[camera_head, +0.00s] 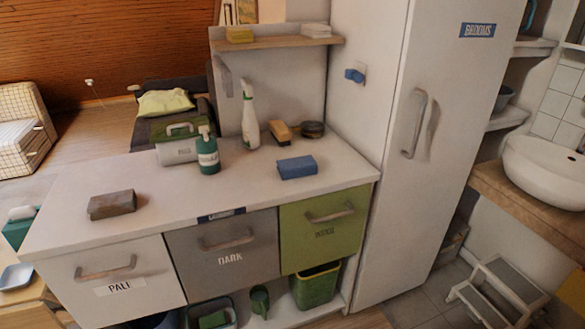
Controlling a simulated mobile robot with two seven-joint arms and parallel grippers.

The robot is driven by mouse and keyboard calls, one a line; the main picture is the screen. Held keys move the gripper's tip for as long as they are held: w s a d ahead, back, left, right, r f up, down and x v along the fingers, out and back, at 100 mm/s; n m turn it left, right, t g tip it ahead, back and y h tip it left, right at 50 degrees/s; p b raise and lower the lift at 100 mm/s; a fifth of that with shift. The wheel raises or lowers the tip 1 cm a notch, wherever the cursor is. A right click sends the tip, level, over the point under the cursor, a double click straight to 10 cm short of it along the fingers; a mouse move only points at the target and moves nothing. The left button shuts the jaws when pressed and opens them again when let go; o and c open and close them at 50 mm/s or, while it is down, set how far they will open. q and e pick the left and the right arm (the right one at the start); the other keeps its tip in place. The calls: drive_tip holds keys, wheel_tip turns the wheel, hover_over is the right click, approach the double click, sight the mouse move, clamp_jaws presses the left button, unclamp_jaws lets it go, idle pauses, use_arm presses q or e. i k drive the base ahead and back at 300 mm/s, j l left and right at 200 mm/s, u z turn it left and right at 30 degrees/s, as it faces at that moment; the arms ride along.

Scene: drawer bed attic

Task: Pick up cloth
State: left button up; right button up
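No thing in view is plainly a cloth. A blue block-shaped item (297,168), perhaps a folded cloth or a sponge, lies on the right of the white counter (150,222). A brown-grey block (111,205) lies on the counter's left; its material is unclear. Neither of my grippers is in view.
Drawers (222,250) are shut below. A tall cabinet (390,180) stands right; a step stool (497,292) is on the floor.

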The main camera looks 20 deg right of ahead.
sight(104, 206)
drive_tip(key=j+z, duration=0.15)
drive_tip(key=z, duration=0.3)
drive_tip(key=j+z, duration=0.2)
drive_tip(key=z, duration=0.25)
drive_tip(key=j+z, duration=0.45)
drive_tip(key=j, duration=0.35)
drive_tip(key=k+j+z, duration=0.1)
drive_tip(key=j, duration=0.25)
drive_tip(key=k+j+z, duration=0.15)
drive_tip(key=j, duration=0.2)
drive_tip(key=k+j, duration=0.1)
drive_tip(key=j, duration=0.3)
drive_tip(key=k+j, duration=0.15)
drive_tip(key=j, duration=0.2)
drive_tip(key=k+j, duration=0.1)
drive_tip(key=j, duration=0.3)
drive_tip(key=k+j, duration=0.15)
drive_tip(key=j, duration=0.25)
drive_tip(key=i+l, duration=0.5)
drive_tip(key=k+l+z, duration=0.05)
